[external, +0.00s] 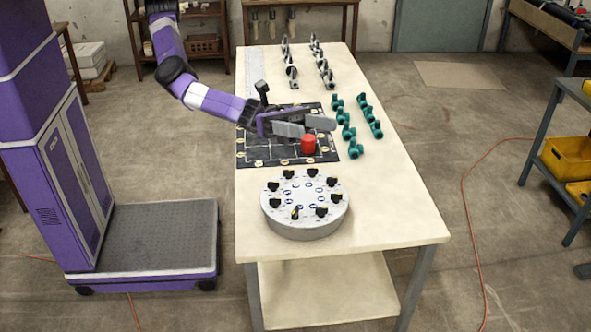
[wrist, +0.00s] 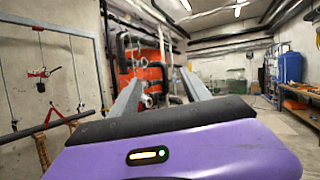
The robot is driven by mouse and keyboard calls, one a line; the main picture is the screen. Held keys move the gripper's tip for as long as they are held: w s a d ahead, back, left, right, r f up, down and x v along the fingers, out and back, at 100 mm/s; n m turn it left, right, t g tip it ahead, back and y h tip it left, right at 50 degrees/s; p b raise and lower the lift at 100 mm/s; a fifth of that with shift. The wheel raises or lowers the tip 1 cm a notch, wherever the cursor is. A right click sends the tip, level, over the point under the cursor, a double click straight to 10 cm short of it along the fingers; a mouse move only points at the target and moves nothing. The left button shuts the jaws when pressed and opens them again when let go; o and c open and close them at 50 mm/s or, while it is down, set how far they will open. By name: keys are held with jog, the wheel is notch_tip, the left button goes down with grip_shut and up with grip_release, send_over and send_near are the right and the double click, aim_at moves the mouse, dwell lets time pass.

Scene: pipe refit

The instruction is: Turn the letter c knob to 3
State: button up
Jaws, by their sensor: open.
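The round grey dial unit (external: 304,228) sits near the front edge of the table, with several black knobs in a ring on its top, such as a front knob (external: 296,213). Small blue-ringed marks lie inside the ring. The letters and numbers are too small to read, so I cannot tell which knob is letter c or how it is set. My gripper (external: 322,127) is open and empty above the black mat, behind the dial unit and apart from it. In the wrist view my gripper (wrist: 165,85) points across the room, and no knob shows there.
Several teal pipe fittings (external: 348,133) stand right of the mat. Grey ring parts (external: 291,70) stand at the back. The table's right side (external: 395,190) is clear.

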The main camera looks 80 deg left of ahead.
jog(key=w+a+f+n+t+y+p, duration=0.2)
jog(key=w+a+f+n+t+y, duration=0.25)
jog(key=y, duration=0.25)
jog(key=g+y+p, duration=0.2)
jog(key=g+y, duration=0.9)
send_near(295, 210)
jog(key=f, duration=0.1)
jog(key=shift+n, duration=0.45)
jog(key=shift+x, duration=3.9)
jog(key=shift+w+d, duration=0.1)
grip_shut()
